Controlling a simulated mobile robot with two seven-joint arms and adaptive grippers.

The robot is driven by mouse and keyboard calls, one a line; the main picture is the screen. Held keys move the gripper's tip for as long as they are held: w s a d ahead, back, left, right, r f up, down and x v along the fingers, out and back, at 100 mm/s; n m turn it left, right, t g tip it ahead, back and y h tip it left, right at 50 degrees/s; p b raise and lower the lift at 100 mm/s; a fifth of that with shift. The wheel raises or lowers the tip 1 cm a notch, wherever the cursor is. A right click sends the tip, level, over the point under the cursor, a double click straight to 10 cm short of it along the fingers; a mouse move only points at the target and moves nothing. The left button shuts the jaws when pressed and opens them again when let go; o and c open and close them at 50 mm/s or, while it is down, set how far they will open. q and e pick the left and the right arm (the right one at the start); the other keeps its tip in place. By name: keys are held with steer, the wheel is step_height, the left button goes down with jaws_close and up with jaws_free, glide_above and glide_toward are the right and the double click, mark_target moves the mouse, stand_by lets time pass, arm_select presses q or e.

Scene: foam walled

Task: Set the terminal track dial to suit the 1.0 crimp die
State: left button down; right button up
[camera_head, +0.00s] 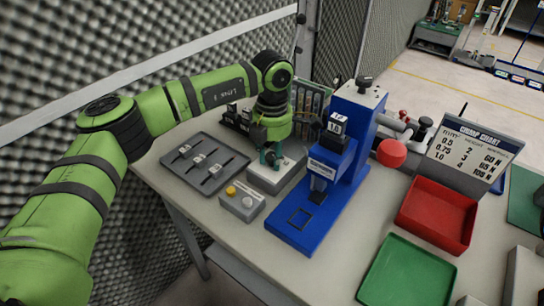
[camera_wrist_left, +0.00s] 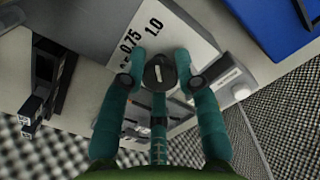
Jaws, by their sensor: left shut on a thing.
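The terminal track dial (camera_wrist_left: 159,72) is a small dark round knob with a white mark, on a light box (camera_head: 283,175) left of the blue press. Labels 0.75 and 1.0 show beside it in the left wrist view; a further label is partly hidden. The mark's exact setting is hard to tell. My left gripper (camera_head: 270,157) is over the box, its teal fingers (camera_wrist_left: 161,70) shut on the dial from both sides. The blue crimp press (camera_head: 345,165) carries a black die block (camera_head: 336,128) whose white label appears to read 1.0. My right gripper is not in view.
A crimp chart (camera_head: 475,150) stands at the right. A grey box (camera_head: 242,201) with a yellow button is in front of the dial box. Red (camera_head: 437,213) and green (camera_head: 408,272) trays stand right of the press.

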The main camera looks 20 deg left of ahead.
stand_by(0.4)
arm_select(q)
steer(key=c, duration=0.9)
jaws_free()
steer(key=shift+r, duration=0.1)
step_height(320, 180, up, 12)
